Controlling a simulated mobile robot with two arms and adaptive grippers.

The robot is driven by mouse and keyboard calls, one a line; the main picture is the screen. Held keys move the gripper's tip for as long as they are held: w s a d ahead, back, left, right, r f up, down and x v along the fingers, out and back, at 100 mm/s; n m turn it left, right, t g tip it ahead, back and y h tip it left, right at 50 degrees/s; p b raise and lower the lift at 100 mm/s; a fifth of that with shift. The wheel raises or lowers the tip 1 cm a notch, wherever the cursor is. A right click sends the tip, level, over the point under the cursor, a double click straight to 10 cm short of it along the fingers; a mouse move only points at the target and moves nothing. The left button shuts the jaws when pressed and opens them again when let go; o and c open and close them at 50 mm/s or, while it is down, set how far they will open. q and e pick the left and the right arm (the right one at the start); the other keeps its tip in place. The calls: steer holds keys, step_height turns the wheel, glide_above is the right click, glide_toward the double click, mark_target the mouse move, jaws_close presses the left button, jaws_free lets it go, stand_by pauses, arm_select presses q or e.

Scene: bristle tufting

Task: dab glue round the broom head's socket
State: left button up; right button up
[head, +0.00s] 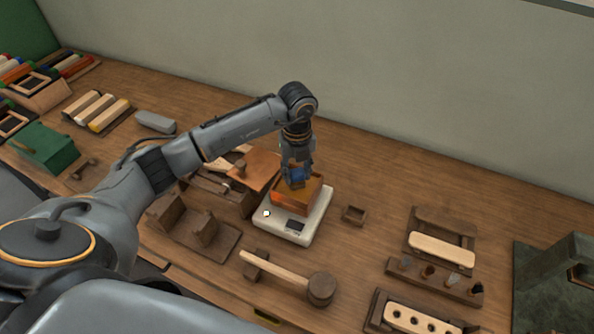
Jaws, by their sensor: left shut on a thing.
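My left gripper (296,168) points down over the white scale (266,222) in the middle of the bench. It is shut on a small blue thing (293,175), mostly hidden by the fingers; I cannot tell if it is a glue tool. Right below it is an orange-brown wooden box (290,200) on the scale; whether they touch is unclear. A pale block with a row of dark holes (413,320) lies in a dark wooden holder at lower right. I cannot make out a broom head's socket for certain. My right gripper is not in view.
A wooden mallet (319,289) lies in front of the scale. A pale smooth block (441,249) and a rack of small tools (434,281) are further right. Wooden fixtures (196,229) crowd the left side.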

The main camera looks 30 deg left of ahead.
mark_target(297, 172)
arm_select(q)
steer(key=shift+f+b, duration=0.45)
steer(key=shift+f, duration=0.15)
stand_by(1.4)
steer(key=shift+r, duration=0.1)
steer(key=shift+r+p, duration=2.35)
steer(key=shift+r, duration=1.15)
